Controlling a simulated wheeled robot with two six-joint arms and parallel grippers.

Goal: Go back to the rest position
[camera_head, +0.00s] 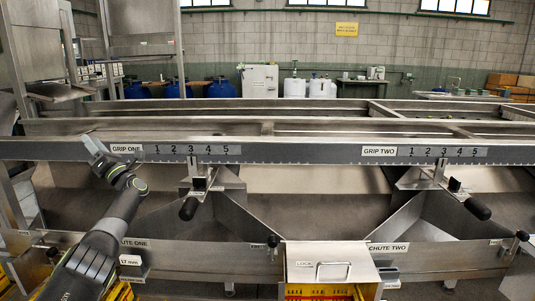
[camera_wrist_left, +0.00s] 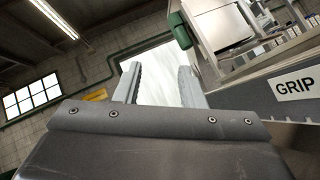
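My left gripper (camera_head: 94,145) is raised at the left, in front of the GRIP ONE end of the long metal rail. In the left wrist view its two pale fingers (camera_wrist_left: 158,78) stand apart with nothing between them, so it is open and empty. The wrist camera looks upward past the fingers to a bright window and the ceiling. My right gripper is in neither view.
The rail (camera_head: 290,152) has two numbered scales and two black-knobbed levers, left (camera_head: 188,208) and right (camera_head: 478,208). Metal chutes lie below. A lidded box (camera_head: 330,262) stands at the front middle. Yellow crates (camera_head: 120,291) sit low at the left.

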